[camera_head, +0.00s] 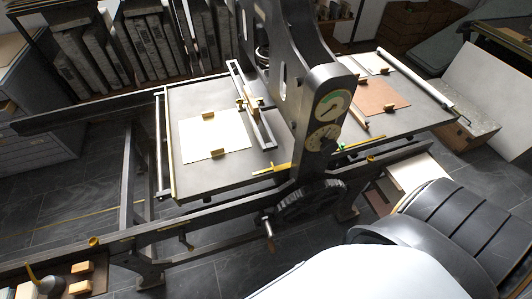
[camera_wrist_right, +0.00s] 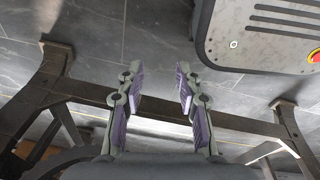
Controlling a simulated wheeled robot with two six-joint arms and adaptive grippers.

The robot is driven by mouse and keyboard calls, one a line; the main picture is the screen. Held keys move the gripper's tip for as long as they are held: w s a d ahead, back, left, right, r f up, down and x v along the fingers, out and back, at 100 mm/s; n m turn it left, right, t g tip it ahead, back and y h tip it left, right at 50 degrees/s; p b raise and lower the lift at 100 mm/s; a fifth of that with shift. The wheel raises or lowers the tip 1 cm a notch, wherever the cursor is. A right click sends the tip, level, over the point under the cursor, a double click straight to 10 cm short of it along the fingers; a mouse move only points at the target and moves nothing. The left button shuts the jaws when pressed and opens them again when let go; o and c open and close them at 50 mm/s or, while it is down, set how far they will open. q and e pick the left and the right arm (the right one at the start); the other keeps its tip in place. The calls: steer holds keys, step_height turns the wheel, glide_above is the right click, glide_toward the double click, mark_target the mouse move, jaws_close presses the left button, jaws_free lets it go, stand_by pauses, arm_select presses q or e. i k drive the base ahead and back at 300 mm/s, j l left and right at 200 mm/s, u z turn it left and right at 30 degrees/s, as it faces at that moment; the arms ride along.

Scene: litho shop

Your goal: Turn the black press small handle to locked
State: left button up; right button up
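The black press (camera_head: 304,110) stands across the middle of the head view, with two round dials on its upright and a dark wheel (camera_head: 312,203) low on its side. A yellow lever-like piece (camera_head: 272,169) lies at the bed's front edge. I cannot tell which is the small handle meant. My right gripper (camera_wrist_right: 158,88) is open and empty in the right wrist view, above dark frame bars and floor. In the head view its fingers are hidden. My left gripper is not in view.
The press bed (camera_head: 190,180) carries a white sheet (camera_head: 215,136); a brown sheet (camera_head: 382,96) lies on the right side. Dark slabs (camera_head: 150,45) stand in a rack behind. Long dark rails and legs cross the front. Tiled floor (camera_head: 60,185) is open at left.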

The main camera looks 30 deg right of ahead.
mark_target(133, 253)
steer(key=u, duration=1.05)
